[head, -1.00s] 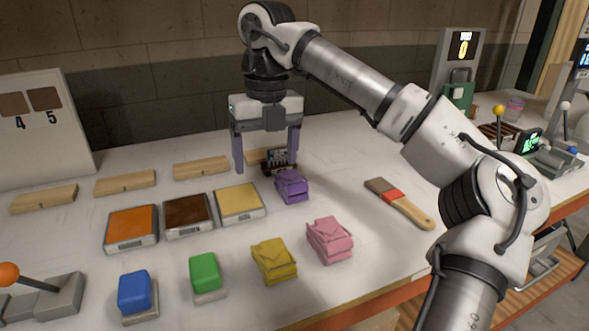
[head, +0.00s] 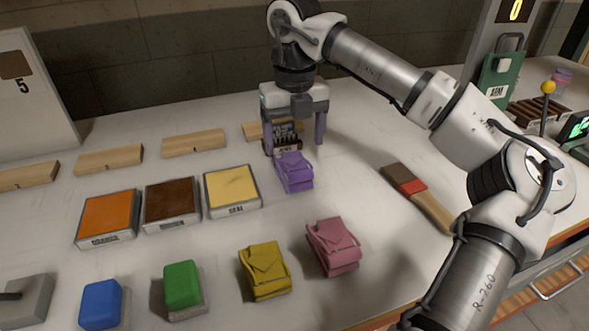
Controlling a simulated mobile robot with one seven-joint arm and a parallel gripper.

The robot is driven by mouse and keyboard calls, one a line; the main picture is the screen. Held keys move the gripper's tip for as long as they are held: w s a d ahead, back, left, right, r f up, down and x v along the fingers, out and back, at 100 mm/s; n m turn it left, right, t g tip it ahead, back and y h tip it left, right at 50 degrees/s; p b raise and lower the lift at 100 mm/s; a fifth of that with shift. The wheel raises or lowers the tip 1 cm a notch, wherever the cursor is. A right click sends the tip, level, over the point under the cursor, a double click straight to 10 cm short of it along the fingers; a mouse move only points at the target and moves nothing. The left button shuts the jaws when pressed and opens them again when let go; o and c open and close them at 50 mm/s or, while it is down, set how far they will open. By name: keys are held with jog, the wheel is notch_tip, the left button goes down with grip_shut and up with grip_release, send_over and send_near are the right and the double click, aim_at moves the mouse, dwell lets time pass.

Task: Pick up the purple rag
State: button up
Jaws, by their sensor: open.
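The purple rag (head: 294,172) lies folded on the white table, right of the yellow pad tray. My gripper (head: 295,143) hangs pointing down just behind the rag, with its two purple-grey fingers spread apart. The jaws hold nothing that I can see. The rag appears in front of the gripper, apart from the fingers.
Orange (head: 108,217), brown (head: 171,203) and yellow (head: 232,190) trays sit left of the rag. A yellow rag (head: 265,270) and a pink rag (head: 333,246) lie nearer. A brush (head: 418,197) lies to the right. Wooden blocks (head: 194,143) line the back. Green and blue blocks stand front left.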

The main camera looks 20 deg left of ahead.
aim_at(294, 162)
jog(key=shift+s+f+p, duration=0.1)
jog(key=shift+f+p, duration=0.45)
jog(key=shift+f, duration=2.65)
jog(key=shift+c, duration=0.2)
jog(key=c, duration=1)
jog(key=shift+r, duration=0.2)
notch_tip(294, 162, up, 20)
jog(key=shift+f, duration=0.1)
